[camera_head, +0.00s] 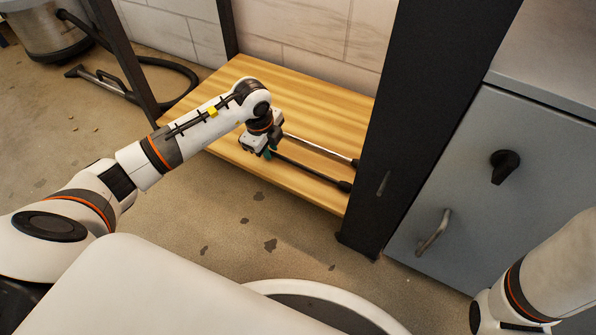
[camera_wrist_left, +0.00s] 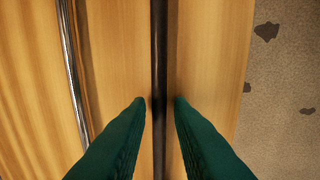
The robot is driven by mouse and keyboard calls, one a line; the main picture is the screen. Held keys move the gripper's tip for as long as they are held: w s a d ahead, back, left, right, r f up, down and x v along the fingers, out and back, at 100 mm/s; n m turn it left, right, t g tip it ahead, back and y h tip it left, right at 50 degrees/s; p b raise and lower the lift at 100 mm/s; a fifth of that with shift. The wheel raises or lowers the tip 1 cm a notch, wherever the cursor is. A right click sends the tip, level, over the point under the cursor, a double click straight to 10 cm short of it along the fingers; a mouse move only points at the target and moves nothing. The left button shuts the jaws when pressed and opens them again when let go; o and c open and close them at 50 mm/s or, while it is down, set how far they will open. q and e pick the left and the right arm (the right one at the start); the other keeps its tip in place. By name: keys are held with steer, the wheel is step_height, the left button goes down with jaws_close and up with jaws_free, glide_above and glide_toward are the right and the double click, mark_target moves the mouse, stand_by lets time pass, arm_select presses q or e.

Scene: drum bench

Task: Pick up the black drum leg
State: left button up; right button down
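The black drum leg (camera_head: 310,173) is a thin dark rod with a thicker dark tip, lying on the wooden shelf (camera_head: 225,85). In the left wrist view the leg (camera_wrist_left: 160,60) runs upright through the middle of the picture. My left gripper (camera_wrist_left: 160,102) is open, with its green fingers on either side of the leg and a narrow gap showing at each side. In the head view the left gripper (camera_head: 266,152) is low over the leg's left end and hides that end. My right gripper is out of view; only part of the right arm shows.
A chrome rod (camera_head: 315,148) lies beside the black leg, and it shows left of it in the left wrist view (camera_wrist_left: 70,60). A dark post (camera_head: 410,120) stands right of the shelf, before a grey cabinet (camera_head: 490,210). A vacuum cleaner (camera_head: 45,30) stands far left.

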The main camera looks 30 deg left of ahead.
arm_select(q)
steer(key=shift+f, duration=0.15)
steer(key=shift+w, duration=0.1)
jaws_close()
